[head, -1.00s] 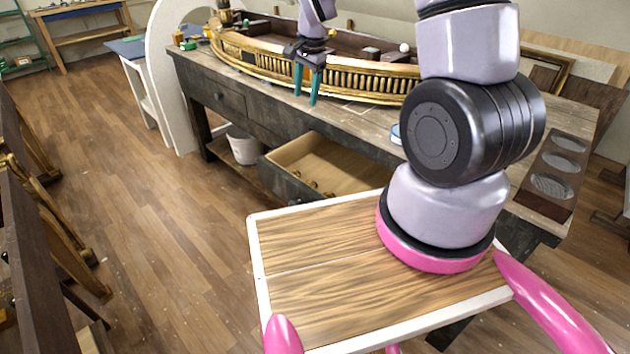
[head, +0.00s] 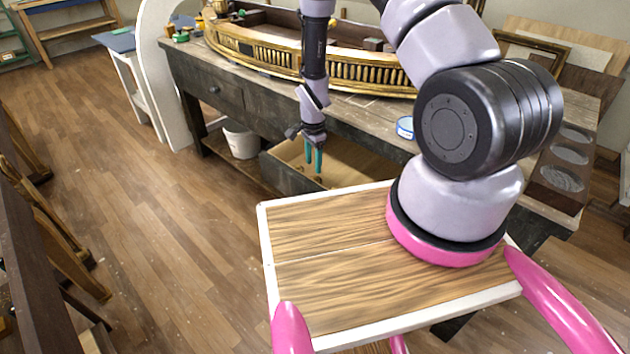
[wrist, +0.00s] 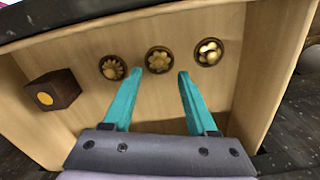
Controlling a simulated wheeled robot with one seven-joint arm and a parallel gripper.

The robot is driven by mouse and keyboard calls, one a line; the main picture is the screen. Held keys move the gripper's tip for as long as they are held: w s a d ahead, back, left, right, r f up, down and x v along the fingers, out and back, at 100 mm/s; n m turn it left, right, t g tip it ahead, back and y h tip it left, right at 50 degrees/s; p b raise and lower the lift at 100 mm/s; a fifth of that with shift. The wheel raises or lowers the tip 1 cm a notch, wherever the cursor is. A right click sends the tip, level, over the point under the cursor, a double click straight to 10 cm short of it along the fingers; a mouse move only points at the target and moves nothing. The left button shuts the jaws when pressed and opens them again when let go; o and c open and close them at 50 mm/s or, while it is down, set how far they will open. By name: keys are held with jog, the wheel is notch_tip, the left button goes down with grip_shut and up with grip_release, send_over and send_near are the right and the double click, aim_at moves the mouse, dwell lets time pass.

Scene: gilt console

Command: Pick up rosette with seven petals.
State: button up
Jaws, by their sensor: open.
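Three small round gilt rosettes lie in a row in the open drawer (wrist: 235,100) in the wrist view. The left rosette (wrist: 112,67) has several narrow petals, the middle rosette (wrist: 158,60) has several rounded petals, and the right rosette (wrist: 208,52) has a few bulging round lobes. The petals are too small to count surely, so I cannot tell which has seven. My gripper (wrist: 159,76) is open and empty, its teal fingers pointing into the drawer, with the middle rosette showing just beyond and between the tips. In the head view my gripper (head: 313,172) is over the drawer (head: 283,175).
A dark block with a yellow disc (wrist: 52,92) sits at the drawer's left in the wrist view. Drawer walls surround the rosettes. The workbench (head: 370,115) above carries a curved gilt console piece (head: 270,62). A white bucket (head: 241,142) stands beneath.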

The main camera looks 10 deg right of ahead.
aim_at(315, 176)
jog(key=f, duration=0.5)
jog(key=shift+d+f, duration=0.2)
jog(key=shift+d, duration=0.05)
grip_shut()
